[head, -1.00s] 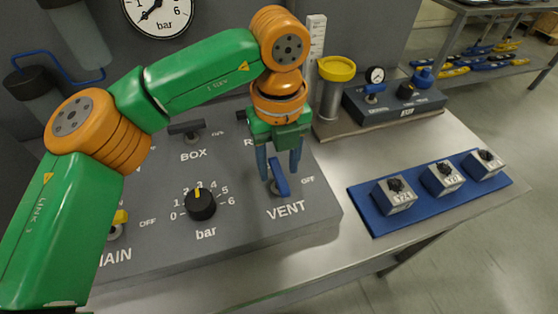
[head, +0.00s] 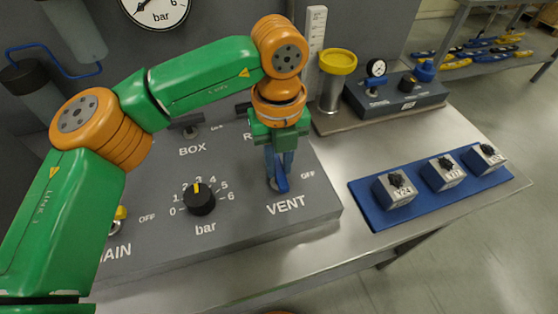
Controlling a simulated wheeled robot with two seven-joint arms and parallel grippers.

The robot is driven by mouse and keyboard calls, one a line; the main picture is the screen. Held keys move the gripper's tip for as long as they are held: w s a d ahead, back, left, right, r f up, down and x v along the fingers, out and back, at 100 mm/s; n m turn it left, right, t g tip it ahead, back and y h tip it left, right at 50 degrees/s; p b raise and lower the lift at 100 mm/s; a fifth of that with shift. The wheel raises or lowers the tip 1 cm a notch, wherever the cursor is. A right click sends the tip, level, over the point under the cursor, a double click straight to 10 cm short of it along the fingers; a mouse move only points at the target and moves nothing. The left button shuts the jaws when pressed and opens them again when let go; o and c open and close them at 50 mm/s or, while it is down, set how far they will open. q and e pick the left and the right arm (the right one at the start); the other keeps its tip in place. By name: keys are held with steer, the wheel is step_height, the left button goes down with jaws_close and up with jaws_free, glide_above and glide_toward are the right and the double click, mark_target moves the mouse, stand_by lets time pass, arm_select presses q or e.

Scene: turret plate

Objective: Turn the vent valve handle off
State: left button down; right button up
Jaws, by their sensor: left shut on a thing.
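The vent valve handle (head: 281,183) is a blue lever on the sloping grey panel (head: 240,222), above the VENT label and left of its OFF mark. My left gripper (head: 279,172) points down over it and is shut on the handle, with a blue finger on each side. The fingers hide the handle's upper part. The handle's lower end points down toward the VENT label. My right gripper is not in view.
The black bar knob (head: 201,199), the yellow MAIN handle (head: 120,213) and the dark BOX handle (head: 189,122) are on the same panel. A blue tray (head: 375,217) with several grey blocks lies to the right. A yellow-topped cylinder (head: 337,68) stands behind.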

mark_target(280, 169)
arm_select(q)
steer(key=m+b, duration=0.1)
steer(key=m, duration=0.3)
steer(key=shift+m, duration=0.3)
steer(key=m, duration=0.4)
steer(key=shift+m, duration=0.3)
steer(key=m, duration=0.4)
steer(key=shift+m, duration=2)
steer(key=c, duration=0.8)
jaws_free()
steer(key=shift+o, duration=0.2)
step_height(280, 169, up, 7)
steer(key=shift+r, duration=0.1)
